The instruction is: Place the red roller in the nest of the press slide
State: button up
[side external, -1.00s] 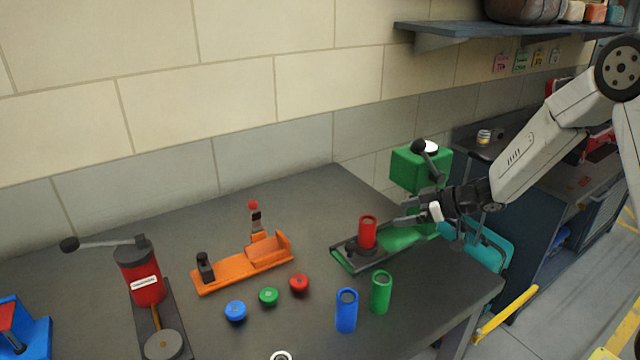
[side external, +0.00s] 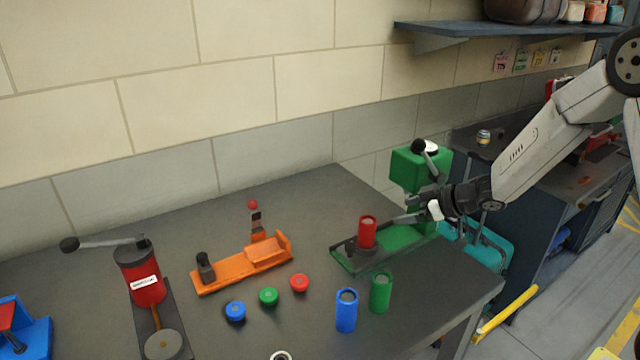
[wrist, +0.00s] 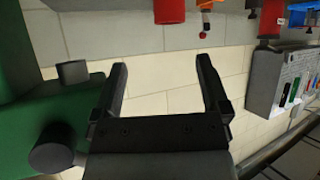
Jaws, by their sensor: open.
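The red roller (side external: 367,233) stands upright on the dark nest (side external: 352,252) of the slide of the green press (side external: 410,168). From this side I cannot tell how deep it sits in the nest. My gripper (side external: 397,220) is to the right of the roller, open and apart from it, in front of the green press. In the wrist view my gripper (wrist: 161,62) has its fingers spread with nothing between them. The lower part of the red roller (wrist: 169,10) shows at the top edge there, beyond the fingertips.
Blue (side external: 346,311) and green (side external: 381,293) rollers stand in front of the slide. An orange fixture (side external: 243,270), several coloured round caps (side external: 268,297) and a red press (side external: 143,280) are to the left. The green press head and its lever (side external: 426,155) rise close behind my gripper.

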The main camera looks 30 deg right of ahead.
jog(key=s+a+m+g+h, duration=0.2)
jog(key=s+m+g, duration=0.1)
jog(key=s, duration=0.7)
jog(key=s+a+f+m+g+h, duration=0.1)
jog(key=s+a+m+g+h, duration=0.1)
jog(key=s, duration=0.8)
jog(key=a+g+h, duration=0.1)
jog(key=g, duration=0.1)
jog(key=shift+s+a+m+g, duration=0.2)
jog(key=shift+m+g, duration=0.2)
